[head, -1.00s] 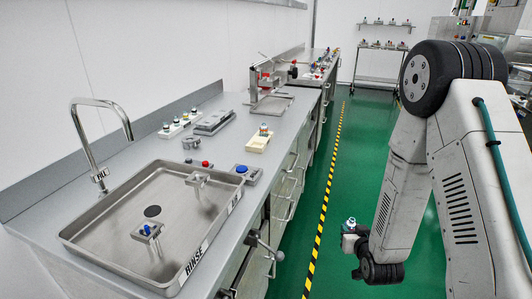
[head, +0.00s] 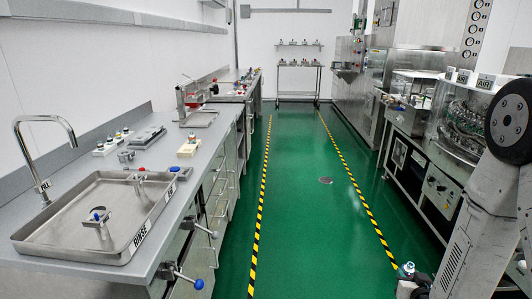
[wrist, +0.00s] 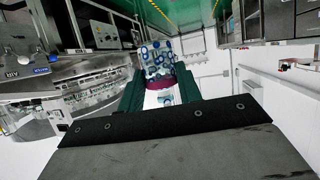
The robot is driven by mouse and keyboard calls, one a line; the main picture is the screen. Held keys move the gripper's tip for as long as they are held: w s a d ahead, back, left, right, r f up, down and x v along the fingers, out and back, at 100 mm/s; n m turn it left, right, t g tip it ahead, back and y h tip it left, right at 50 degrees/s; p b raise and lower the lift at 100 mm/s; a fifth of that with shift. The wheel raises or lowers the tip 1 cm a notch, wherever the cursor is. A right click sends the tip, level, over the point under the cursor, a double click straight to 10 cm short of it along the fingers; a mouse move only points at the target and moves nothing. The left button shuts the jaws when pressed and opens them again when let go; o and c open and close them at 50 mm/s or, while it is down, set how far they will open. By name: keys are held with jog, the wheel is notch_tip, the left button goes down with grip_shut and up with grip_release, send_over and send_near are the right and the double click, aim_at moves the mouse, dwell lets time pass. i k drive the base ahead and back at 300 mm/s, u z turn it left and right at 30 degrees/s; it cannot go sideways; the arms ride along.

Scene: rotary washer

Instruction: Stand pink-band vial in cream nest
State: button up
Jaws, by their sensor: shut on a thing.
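My gripper (head: 408,282) is at the lower right of the head view, over the green aisle floor and away from the counter. It is shut on a clear vial (head: 406,269). In the wrist view the vial (wrist: 157,62) sits between the dark green fingers, and a pink-purple band (wrist: 161,85) goes around it. A cream block (head: 187,150) lies on the left counter near its front edge, with a small vial-like piece at its back end. I cannot tell whether this block is the cream nest.
A steel rinse tray (head: 150,203) and a tap (head: 45,150) fill the near left counter. A white rack (head: 105,149) holds several small vials. Valve handles (head: 185,277) jut from the counter front. The rotary washer (head: 465,122) stands at the right. The aisle between is clear.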

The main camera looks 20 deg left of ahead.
aim_at(187, 154)
jog(key=z, duration=0.35)
jog(key=i, duration=1.8)
jog(key=u, duration=1.3)
jog(key=i, duration=0.6)
jog(key=u, duration=0.7)
